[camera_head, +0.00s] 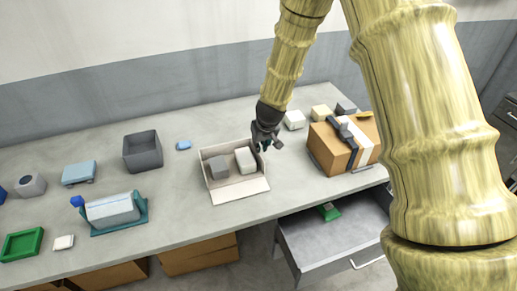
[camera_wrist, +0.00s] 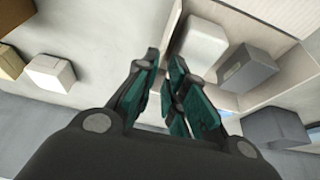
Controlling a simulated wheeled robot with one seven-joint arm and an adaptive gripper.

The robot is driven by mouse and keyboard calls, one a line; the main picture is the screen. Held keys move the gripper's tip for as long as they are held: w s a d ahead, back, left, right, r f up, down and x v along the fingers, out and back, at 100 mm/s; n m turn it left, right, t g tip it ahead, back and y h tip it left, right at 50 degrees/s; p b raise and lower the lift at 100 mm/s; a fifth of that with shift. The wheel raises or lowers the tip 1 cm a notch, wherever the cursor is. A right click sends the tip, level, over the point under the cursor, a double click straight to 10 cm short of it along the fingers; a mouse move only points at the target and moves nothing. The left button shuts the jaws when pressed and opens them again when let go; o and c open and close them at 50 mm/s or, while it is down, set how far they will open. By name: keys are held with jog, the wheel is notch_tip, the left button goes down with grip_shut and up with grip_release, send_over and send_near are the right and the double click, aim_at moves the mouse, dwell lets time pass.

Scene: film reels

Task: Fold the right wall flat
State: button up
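A shallow beige box (camera_head: 207,185) stands open on the table, its front wall (camera_head: 241,191) lying flat toward the front edge. A white block (camera_head: 245,160) and a grey block (camera_head: 218,167) sit inside; both also show in the wrist view. The right wall (camera_wrist: 174,28) appears upright in the wrist view, and its lower part is hidden by the fingers. My gripper (camera_head: 266,146) is at the box's right side. In the wrist view its teal fingertips (camera_wrist: 165,56) are a little apart at this wall. I cannot tell whether they touch it.
A taped cardboard box (camera_head: 334,155) with a dark tool on it stands at right. A white block (camera_head: 294,120) and a cream block (camera_head: 321,113) sit behind. A grey bin (camera_head: 142,152) stands left. A drawer (camera_head: 335,250) is open below. Clear table lies between the two boxes.

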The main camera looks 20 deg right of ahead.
aim_at(258, 156)
jog(key=shift+p+x, duration=0.7)
jog(key=shift+x, duration=2.1)
jog(key=shift+c, duration=0.3)
grip_shut()
